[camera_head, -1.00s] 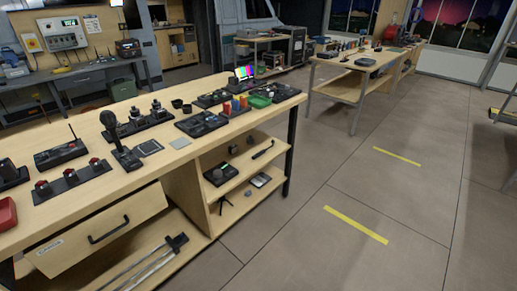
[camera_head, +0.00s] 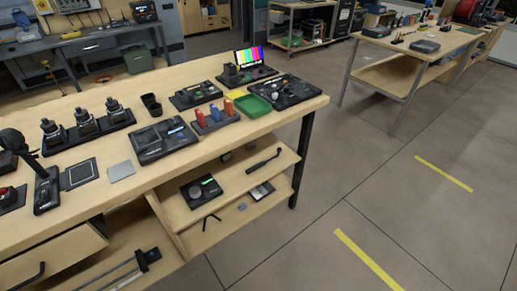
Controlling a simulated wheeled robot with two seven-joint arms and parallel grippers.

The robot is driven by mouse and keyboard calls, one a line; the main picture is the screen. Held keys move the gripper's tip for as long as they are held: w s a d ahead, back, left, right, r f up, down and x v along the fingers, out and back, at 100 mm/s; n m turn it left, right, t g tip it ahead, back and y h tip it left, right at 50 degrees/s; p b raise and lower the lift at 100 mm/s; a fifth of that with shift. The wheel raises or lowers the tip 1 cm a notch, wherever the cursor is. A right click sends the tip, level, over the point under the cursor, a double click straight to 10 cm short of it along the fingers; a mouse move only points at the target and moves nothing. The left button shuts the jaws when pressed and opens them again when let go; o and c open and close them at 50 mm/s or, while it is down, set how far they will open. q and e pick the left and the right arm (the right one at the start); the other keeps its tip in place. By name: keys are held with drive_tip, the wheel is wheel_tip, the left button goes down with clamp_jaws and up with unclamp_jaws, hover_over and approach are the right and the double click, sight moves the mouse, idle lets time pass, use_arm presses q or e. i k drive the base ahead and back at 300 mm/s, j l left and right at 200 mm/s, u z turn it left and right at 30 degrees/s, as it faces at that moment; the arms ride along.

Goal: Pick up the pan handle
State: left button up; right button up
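A slim black bar with a thicker end, which looks like the pan handle (camera_head: 264,160), lies on the open upper shelf (camera_head: 237,172) under the workbench top, near the shelf's right end. It lies at a slant, with nothing touching it that I can make out. Neither of my grippers is in view.
A dark table leg (camera_head: 301,160) stands at the right corner. Floor (camera_head: 330,205) to the right is clear.

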sight(257, 166)
drive_tip(key=i+l+u, duration=0.1)
drive_tip(key=i+l, duration=0.15)
drive_tip(key=i+l+u, duration=0.1)
drive_tip(key=l, duration=0.25)
drive_tip(key=i+l+u, duration=0.1)
drive_tip(key=i+l, duration=0.2)
drive_tip(key=i+l+u, duration=0.1)
drive_tip(key=l, duration=0.3)
drive_tip(key=i+l+u, duration=0.1)
drive_tip(key=i+l, duration=0.15)
drive_tip(key=l, duration=0.1)
